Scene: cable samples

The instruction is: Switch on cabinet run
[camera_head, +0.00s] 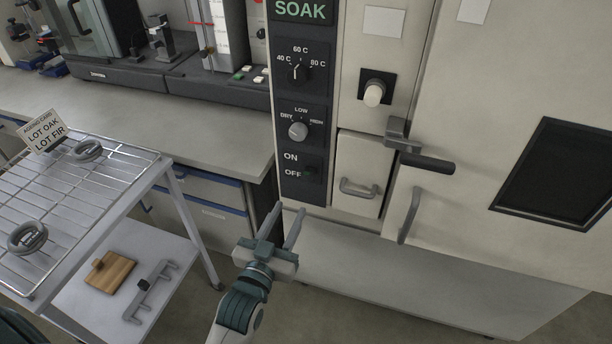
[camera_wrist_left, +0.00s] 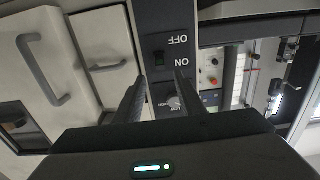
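The cabinet's dark control panel (camera_head: 302,120) carries a small rocker switch (camera_head: 311,172) beside the ON and OFF labels. It also shows in the left wrist view (camera_wrist_left: 158,57), where the labels appear upside down. Which way the rocker is tipped is too small to tell. My left gripper (camera_head: 287,212) is in front of and below the panel, open and empty, its two fingers apart and pointing at the cabinet. In the left wrist view its fingertips (camera_wrist_left: 159,76) straddle the area near the switch, apparently without touching. My right gripper is not in view.
Above the switch are a humidity knob (camera_head: 298,130) and a temperature knob (camera_head: 298,73). A drawer handle (camera_head: 359,188) and a door lever (camera_head: 425,160) stick out to the right. A wire-rack cart (camera_head: 120,180) with cable coils stands left.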

